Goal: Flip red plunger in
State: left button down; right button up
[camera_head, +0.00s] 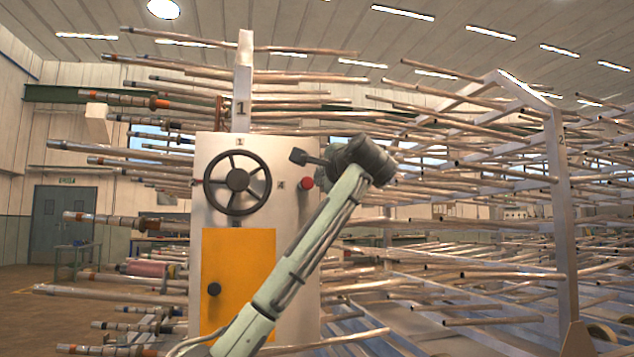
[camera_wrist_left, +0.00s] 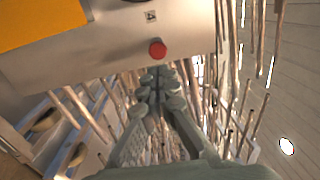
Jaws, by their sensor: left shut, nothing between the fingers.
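The red plunger (camera_head: 306,183) is a small round red knob on the right side of the grey panel's (camera_head: 213,217) face. In the left wrist view the red plunger (camera_wrist_left: 157,49) shows just beyond the fingertips. My left gripper (camera_head: 297,156) points left in the head view, a little above the plunger. In the wrist view the fingers of my left gripper (camera_wrist_left: 158,77) are together and empty. A small gap shows between fingertips and plunger; I cannot tell the depth of it. My right gripper is in neither view.
A black handwheel (camera_head: 238,181) sits on the panel left of the plunger. Below it is an orange door (camera_head: 250,262) with a black knob (camera_head: 214,289). Racks of long metal tubes (camera_head: 470,215) stand behind and to the right, close around my left arm.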

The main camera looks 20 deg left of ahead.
pick_arm(q)
jog(key=v, duration=0.5)
jog(key=shift+f+b, duration=0.1)
jog(key=shift+b, duration=0.3)
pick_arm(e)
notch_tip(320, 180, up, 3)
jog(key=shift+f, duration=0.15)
